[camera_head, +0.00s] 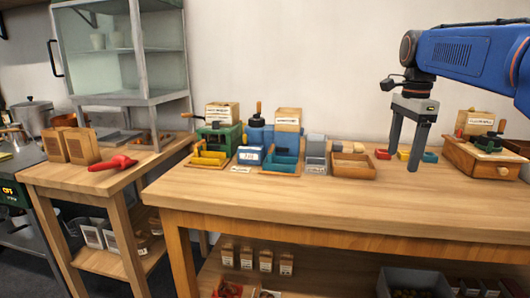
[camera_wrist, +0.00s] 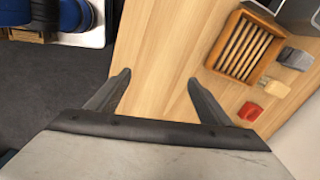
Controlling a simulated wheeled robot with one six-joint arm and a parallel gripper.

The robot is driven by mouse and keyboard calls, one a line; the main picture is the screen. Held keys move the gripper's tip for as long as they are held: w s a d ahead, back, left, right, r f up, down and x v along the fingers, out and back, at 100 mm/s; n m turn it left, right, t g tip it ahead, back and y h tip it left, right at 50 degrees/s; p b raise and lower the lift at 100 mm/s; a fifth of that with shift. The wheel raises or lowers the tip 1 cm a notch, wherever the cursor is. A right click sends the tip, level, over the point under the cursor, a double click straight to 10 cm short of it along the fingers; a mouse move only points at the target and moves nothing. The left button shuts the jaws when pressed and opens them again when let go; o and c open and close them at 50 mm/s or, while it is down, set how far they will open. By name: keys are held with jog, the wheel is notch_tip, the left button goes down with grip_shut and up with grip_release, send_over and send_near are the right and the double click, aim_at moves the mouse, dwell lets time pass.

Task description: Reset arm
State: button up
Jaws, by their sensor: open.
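My blue arm reaches in from the right in the head view. My gripper (camera_head: 402,140) hangs above the right part of the wooden table (camera_head: 300,213), fingers pointing down. Its two fingers are spread apart with nothing between them. In the wrist view my gripper (camera_wrist: 158,80) is also open and empty over the bare tabletop (camera_wrist: 155,45). No chestnut or bag is in its jaws.
A slatted wooden tray (camera_head: 353,165) stands left of my gripper, near small red (camera_head: 383,154), yellow and teal pieces. A wooden drawer box (camera_head: 482,160) stands to the right. Green and blue devices stand further left. The table's front is clear.

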jog(key=s+a+f+n+t, duration=0.2)
jog(key=s+a+f+n, duration=0.1)
jog(key=s+f+n, duration=0.6)
jog(key=s+a+f+n+t, duration=0.2)
jog(key=s+a+f+n, duration=0.2)
jog(key=s+f+n, duration=0.4)
jog(key=s+f, duration=0.7)
jog(key=s, duration=0.2)
jog(key=shift+a+f+n, duration=0.15)
jog(key=shift+f+n, duration=0.05)
jog(key=shift+n, duration=0.2)
